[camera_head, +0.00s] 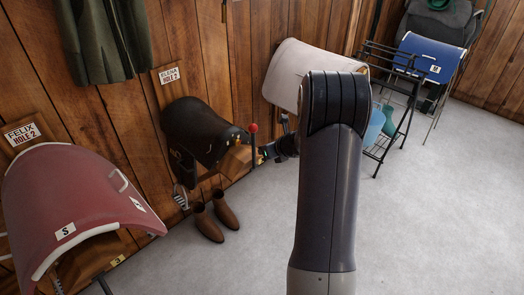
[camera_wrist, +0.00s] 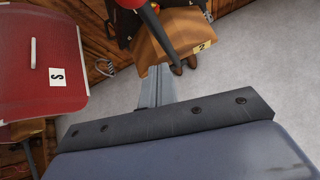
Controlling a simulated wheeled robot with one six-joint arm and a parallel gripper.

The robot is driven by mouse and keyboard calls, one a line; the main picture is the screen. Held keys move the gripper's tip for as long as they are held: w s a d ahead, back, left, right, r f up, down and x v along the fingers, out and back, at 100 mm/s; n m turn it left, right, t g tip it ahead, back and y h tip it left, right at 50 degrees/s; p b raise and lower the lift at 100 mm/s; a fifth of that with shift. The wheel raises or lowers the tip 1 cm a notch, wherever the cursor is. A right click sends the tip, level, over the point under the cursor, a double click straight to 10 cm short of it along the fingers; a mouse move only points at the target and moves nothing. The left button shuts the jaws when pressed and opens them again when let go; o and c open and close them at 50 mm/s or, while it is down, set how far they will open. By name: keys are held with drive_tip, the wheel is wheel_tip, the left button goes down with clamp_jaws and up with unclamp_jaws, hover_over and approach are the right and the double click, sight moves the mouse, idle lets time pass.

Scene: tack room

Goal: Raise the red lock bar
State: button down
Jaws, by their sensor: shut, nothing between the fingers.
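A thin dark upright bar with a red ball on top (camera_head: 253,130) stands at the front of the wooden saddle rack (camera_head: 236,160), under a dark brown saddle (camera_head: 200,130). In the wrist view a dark bar (camera_wrist: 158,28) slants across the rack's wooden end (camera_wrist: 172,38); I cannot tell its colour for sure. My gripper (camera_head: 262,153) is just right of the upright bar, partly hidden by my arm. In the wrist view my grey fingers (camera_wrist: 158,72) are shut and empty, close below the wooden end. Whether they touch the rack or bar is unclear.
A red saddle pad (camera_head: 75,195) on a rack stands at the left, and it also fills the wrist view's left (camera_wrist: 40,55). Brown boots (camera_head: 215,218) are on the floor below the rack. A cream pad (camera_head: 300,70) and black wire shelf (camera_head: 385,130) stand behind. Grey floor is clear at right.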

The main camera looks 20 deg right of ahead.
wheel_tip(320, 180, up, 9)
drive_tip(key=s, duration=0.2)
drive_tip(key=shift+s+d+r+p, duration=0.15)
drive_tip(key=shift+s+d+p, duration=0.15)
drive_tip(key=shift+d, duration=0.15)
drive_tip(key=shift+w, duration=0.1)
